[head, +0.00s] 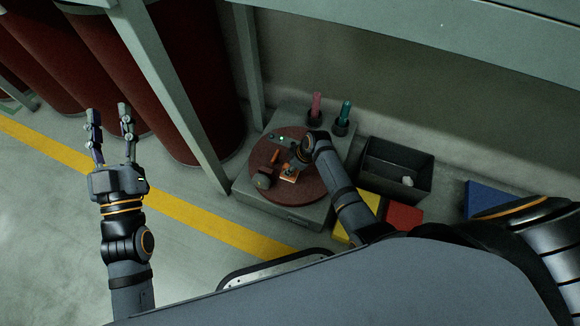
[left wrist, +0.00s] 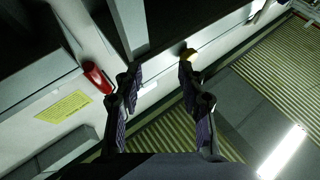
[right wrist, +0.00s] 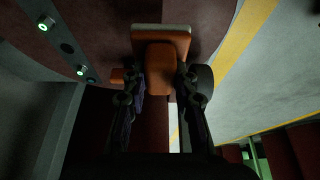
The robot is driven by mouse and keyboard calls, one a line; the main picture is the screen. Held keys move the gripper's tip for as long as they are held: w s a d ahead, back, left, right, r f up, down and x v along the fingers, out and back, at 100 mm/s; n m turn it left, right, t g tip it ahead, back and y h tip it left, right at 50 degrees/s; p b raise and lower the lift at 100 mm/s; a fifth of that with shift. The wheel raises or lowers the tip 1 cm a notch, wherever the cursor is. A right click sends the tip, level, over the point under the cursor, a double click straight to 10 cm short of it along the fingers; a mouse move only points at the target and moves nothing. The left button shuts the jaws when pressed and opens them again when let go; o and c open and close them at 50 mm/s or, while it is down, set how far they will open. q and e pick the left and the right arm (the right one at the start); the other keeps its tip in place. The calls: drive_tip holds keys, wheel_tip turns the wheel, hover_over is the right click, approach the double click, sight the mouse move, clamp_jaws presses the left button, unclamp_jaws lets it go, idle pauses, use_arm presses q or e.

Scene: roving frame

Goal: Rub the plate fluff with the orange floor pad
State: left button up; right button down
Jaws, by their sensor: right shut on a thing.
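The round dark-red plate (head: 262,157) lies on a low grey machine base (head: 251,194) against the wall. My right gripper (head: 290,171) reaches down over it. The orange floor pad (head: 288,178) is at its fingertips on the plate. In the right wrist view, its orange grip block (right wrist: 160,72) is between the two fingers (right wrist: 160,88), above a flat orange-tan base. I cannot tell whether the base touches the plate. I cannot make out any fluff; the arm and pad hide part of the plate. My left gripper (head: 111,135) is open and empty, far left of the plate.
A small orange piece (head: 275,156) and a grey round thing (head: 263,181) are also on the plate. Pink (head: 316,104) and teal (head: 346,110) handles stand behind it. A black bin (head: 384,181) is right. A grey post (head: 184,100) and red cylinders (head: 200,70) stand left.

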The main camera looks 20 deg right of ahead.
drive_tip(key=shift+r, duration=0.2)
drive_tip(key=shift+r+p, duration=0.25)
drive_tip(key=shift+p, duration=0.15)
drive_tip(key=shift+r+p, duration=0.25)
drive_tip(key=shift+p, duration=0.05)
use_arm(q)
wheel_tip(320, 180, down, 17)
drive_tip(key=s+g, duration=0.1)
drive_tip(key=g, duration=0.7)
use_arm(e)
drive_tip(key=shift+r, duration=0.2)
drive_tip(key=shift+r+p, duration=0.2)
drive_tip(key=shift+p, duration=0.25)
drive_tip(key=shift+r, duration=0.15)
drive_tip(key=shift+r+p, duration=0.3)
drive_tip(key=shift+p, duration=0.2)
use_arm(q)
drive_tip(key=s+d+f+g, duration=0.1)
drive_tip(key=s+f+g, duration=0.6)
drive_tip(key=s+f, duration=0.3)
drive_tip(key=shift+s+d+f+n, duration=0.25)
drive_tip(key=shift+s+f+n, duration=0.15)
drive_tip(key=shift+f, duration=1.2)
